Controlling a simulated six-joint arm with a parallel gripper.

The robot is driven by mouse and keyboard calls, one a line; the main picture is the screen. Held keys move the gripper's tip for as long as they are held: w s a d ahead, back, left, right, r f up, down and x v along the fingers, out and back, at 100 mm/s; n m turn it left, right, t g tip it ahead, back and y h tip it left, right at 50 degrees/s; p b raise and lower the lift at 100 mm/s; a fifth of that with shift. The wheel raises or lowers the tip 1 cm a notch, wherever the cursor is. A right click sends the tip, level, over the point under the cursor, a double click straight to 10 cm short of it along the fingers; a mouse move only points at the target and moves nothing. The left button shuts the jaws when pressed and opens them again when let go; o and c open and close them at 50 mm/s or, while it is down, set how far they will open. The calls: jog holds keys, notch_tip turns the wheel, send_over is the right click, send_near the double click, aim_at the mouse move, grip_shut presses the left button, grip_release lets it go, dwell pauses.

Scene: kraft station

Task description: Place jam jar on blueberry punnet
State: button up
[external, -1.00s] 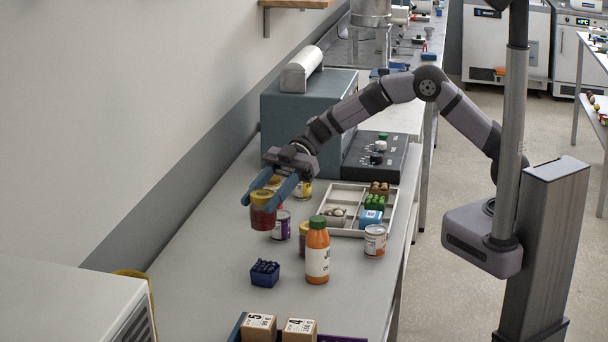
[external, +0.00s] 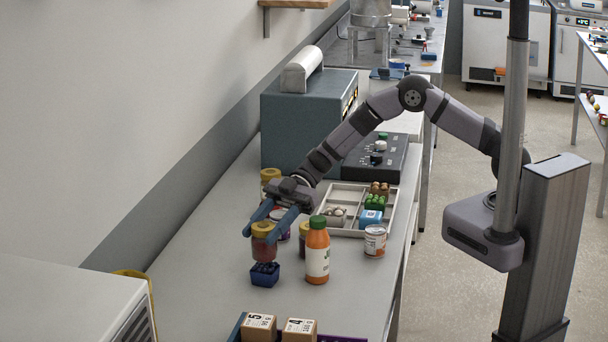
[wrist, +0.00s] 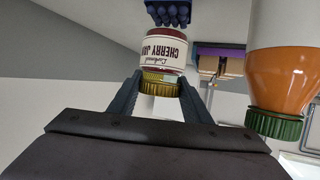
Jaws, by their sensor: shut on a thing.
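My gripper (external: 271,224) is shut on the jam jar (external: 263,249), a red jar with a yellow lid. In the wrist view the jar (wrist: 163,50) reads "CHERRY JAM", and the fingers (wrist: 161,86) hold it at its gold lid. The blueberry punnet (external: 264,276) is a small blue box of dark berries on the table. The jar is upright just above the punnet in the external view. In the wrist view the punnet (wrist: 169,14) is just beyond the jar's base; I cannot tell whether they touch.
An orange bottle with a green cap (external: 317,250) stands close to the right of the punnet. Cans and jars stand behind, by a divided tray (external: 346,196). Boxes (external: 259,326) sit at the front. The table left of the punnet is clear.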

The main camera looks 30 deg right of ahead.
jog(key=shift+f, duration=0.85)
jog(key=shift+f, duration=0.15)
jog(key=o, duration=1.3)
jog(key=shift+f, duration=0.1)
jog(key=shift+o, duration=0.2)
jog(key=shift+w+d+r, duration=0.1)
jog(key=shift+r, duration=0.15)
jog(key=b+v, duration=0.2)
jog(key=v, duration=0.9)
jog(key=shift+d+b, duration=0.3)
jog(key=shift+b, duration=0.1)
jog(key=shift+w+r, duration=0.1)
jog(key=shift+w, duration=0.05)
